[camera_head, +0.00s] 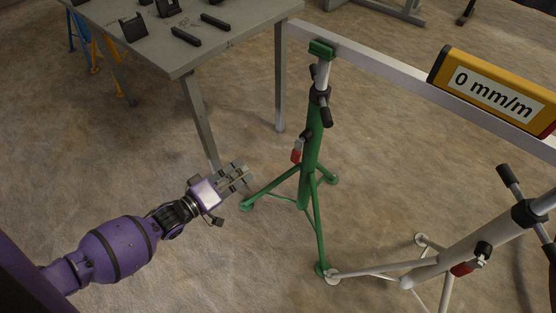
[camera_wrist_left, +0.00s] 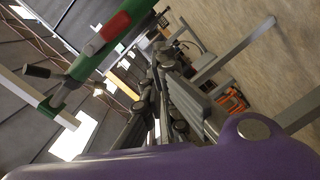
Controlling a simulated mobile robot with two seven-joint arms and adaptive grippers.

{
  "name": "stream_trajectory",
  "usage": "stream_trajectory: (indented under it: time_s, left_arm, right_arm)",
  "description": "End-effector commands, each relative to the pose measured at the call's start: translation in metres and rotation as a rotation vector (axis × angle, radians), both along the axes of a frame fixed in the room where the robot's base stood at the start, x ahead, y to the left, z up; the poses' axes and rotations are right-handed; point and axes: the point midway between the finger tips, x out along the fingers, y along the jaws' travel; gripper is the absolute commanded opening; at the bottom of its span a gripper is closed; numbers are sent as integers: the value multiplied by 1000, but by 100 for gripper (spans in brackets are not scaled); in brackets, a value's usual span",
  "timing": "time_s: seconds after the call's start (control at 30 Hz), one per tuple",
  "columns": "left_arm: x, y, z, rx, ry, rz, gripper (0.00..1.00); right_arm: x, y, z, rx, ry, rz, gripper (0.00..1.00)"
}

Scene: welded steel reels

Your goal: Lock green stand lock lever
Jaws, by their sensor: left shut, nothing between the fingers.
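The green stand (camera_head: 309,160) is an upright tripod with a green bracket (camera_head: 321,49) at its top that meets the white beam. Its lock lever (camera_head: 296,151), with a red end, hangs on the left side of the green tube below the black clamp. In the left wrist view the green stand (camera_wrist_left: 134,8) crosses the upper left, with a red part (camera_wrist_left: 116,26) on it. My left gripper (camera_head: 246,172) is shut and empty, left of the stand and apart from the lever; its fingers also show in the wrist view (camera_wrist_left: 165,52). My right gripper is not in view.
A grey metal table (camera_head: 215,50) with black parts stands behind my left gripper. The white beam (camera_head: 390,72) carries a yellow level (camera_head: 495,90) reading 0 mm/m. A white stand (camera_head: 465,250) with its own red lever (camera_head: 463,268) stands at right.

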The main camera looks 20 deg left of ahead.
Motion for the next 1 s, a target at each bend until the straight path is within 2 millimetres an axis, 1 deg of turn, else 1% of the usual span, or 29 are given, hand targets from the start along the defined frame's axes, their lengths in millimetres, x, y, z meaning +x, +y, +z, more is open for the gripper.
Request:
stream_trajectory:
  time_s: [0.03, 0.1, 0.2, 0.27, 0.37, 0.47, 0.67, 0.8, 0.87, 1.0]
  left_arm:
    - [3, 4, 11, -110, 6, 16, 0]
    - [5, 5, 24, -247, 20, 28, 0]
    - [5, 5, 32, -371, 40, 30, 0]
    - [6, 4, 33, -407, 49, 30, 0]
    - [11, 2, 33, -428, 57, 30, 0]
    - [22, -3, 33, -429, 55, 29, 0]
    - [60, -19, 31, -426, 56, 30, 0]
    - [88, -31, 30, -425, 57, 29, 0]
    - [98, -36, 31, -424, 57, 29, 0]
    - [94, -57, 29, -428, 59, 30, 0]
  right_arm:
    - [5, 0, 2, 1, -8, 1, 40]
    - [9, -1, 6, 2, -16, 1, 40]
    - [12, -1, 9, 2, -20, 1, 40]
    - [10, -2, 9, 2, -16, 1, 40]
    - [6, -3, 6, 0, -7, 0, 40]
    - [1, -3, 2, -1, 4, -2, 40]
    - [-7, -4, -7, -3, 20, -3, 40]
    - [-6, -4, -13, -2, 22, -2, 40]
    - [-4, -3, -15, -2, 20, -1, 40]
    - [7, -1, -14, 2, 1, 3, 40]
